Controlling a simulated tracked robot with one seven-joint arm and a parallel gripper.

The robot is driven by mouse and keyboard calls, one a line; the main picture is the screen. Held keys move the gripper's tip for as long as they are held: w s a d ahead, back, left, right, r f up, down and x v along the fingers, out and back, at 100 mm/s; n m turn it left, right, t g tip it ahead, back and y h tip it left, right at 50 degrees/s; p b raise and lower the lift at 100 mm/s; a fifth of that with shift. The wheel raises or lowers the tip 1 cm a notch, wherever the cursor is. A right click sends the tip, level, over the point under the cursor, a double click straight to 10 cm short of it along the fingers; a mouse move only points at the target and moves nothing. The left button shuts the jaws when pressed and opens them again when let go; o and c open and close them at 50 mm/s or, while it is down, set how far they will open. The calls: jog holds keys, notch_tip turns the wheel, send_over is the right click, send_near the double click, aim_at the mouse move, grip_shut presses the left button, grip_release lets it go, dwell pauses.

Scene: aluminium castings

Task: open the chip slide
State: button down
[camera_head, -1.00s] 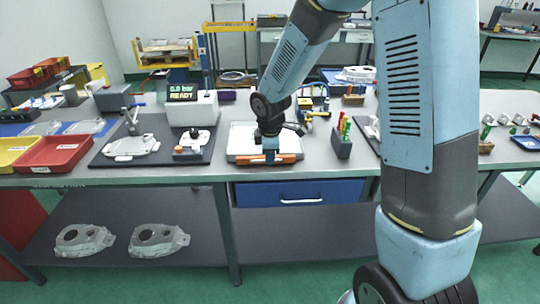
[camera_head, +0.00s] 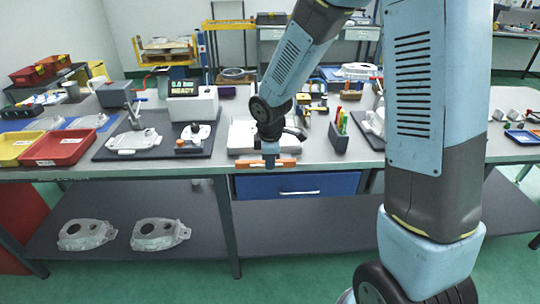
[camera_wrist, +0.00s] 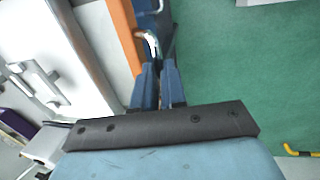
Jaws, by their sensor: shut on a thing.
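The chip slide (camera_head: 284,163) shows as an orange front bar at the near edge of the white casting machine bed (camera_head: 240,133). It stands out from the bed, near the bench's front edge. My gripper (camera_head: 269,161) points down at the middle of the bar and is shut on the slide. In the wrist view, the orange bar (camera_wrist: 125,35) runs beside the white bed, and my gripper's blue fingers (camera_wrist: 157,78) are close together at its near side. The exact grip is hidden between the fingers.
A blue drawer (camera_head: 262,186) with a metal handle is under the bench. A grey holder (camera_head: 338,138) with coloured sticks stands right of the bed. A dark mat (camera_head: 108,155) with a casting is at left. The floor in front of the drawer is clear.

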jog(key=shift+s, duration=0.15)
jog(key=c, duration=1.2)
grip_release()
jog(key=shift+r, duration=0.1)
jog(key=s+r, duration=0.1)
jog(key=r, duration=0.8)
jog(key=s+r, duration=0.1)
jog(key=r, duration=0.3)
jog(key=shift+s+r, duration=0.15)
jog(key=shift+s, duration=0.2)
jog(key=s+d+r+m+t, duration=0.1)
jog(key=s+d+r+m, duration=0.3)
jog(key=s+d+m, duration=0.2)
jog(key=s+d+r+m+t, duration=0.1)
jog(key=s+d+r+m, duration=0.3)
jog(key=s, duration=0.3)
jog(key=s+d+r+m+t, duration=0.1)
jog(key=s+d+r+m, duration=0.3)
jog(key=s+d+m, duration=0.2)
jog(key=shift+s+d+r+m, duration=0.15)
jog(key=shift+s+d+m, duration=0.05)
jog(key=shift+d+m, duration=0.65)
